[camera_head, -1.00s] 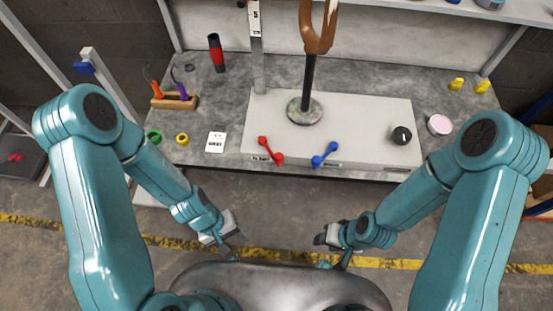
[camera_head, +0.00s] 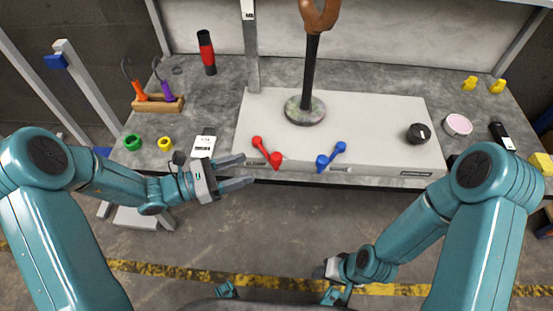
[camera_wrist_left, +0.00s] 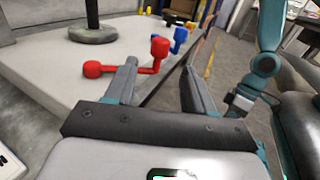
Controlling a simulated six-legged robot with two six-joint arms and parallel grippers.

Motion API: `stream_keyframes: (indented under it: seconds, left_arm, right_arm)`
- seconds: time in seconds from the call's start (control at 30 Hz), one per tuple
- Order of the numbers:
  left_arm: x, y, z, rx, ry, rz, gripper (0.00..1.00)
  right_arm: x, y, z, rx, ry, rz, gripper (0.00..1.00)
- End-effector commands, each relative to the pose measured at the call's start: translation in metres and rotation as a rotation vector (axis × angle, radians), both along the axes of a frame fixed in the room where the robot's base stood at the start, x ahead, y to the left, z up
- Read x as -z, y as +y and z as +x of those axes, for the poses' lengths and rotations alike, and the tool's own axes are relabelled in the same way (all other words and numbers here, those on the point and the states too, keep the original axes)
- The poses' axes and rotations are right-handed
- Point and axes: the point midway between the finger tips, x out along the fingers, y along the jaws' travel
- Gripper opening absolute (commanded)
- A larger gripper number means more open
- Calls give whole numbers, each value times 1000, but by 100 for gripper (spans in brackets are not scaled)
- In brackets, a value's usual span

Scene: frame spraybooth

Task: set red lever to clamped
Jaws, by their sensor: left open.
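The red lever (camera_head: 266,153) sits at the front left edge of the light grey panel (camera_head: 375,115), tilted, with a knob at each end. It also shows in the left wrist view (camera_wrist_left: 133,69), ahead of the fingers. My left gripper (camera_head: 248,171) is open and empty, just left of the lever, at the panel's front edge. In the left wrist view the open fingers (camera_wrist_left: 158,82) point towards the lever, and one finger partly overlaps it. My right gripper (camera_head: 328,270) hangs low in front of the bench; its jaws are too small to judge.
A blue lever (camera_head: 331,155) stands right of the red one on the panel. A black knob (camera_head: 418,133) is further right. A post with a round base (camera_head: 305,112) rises behind. A white card (camera_head: 202,147) and green ring (camera_head: 133,142) lie left.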

Motion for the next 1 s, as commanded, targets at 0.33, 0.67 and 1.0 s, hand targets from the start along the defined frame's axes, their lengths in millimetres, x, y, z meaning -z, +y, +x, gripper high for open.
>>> stream_keyframes:
  seconds: [0.33, 0.67, 1.0]
  left_arm:
    - [2, -70, 31, 5, -3, 1, 54]
    - [1, -89, 41, 1, 0, 1, 54]
    - [1, -88, 40, 1, 0, 1, 2]
  right_arm:
    - [11, 0, 0, 0, 0, 0, 43]
    - [13, 0, 0, 0, 0, 0, 43]
    - [13, 0, 0, 0, 0, 0, 43]
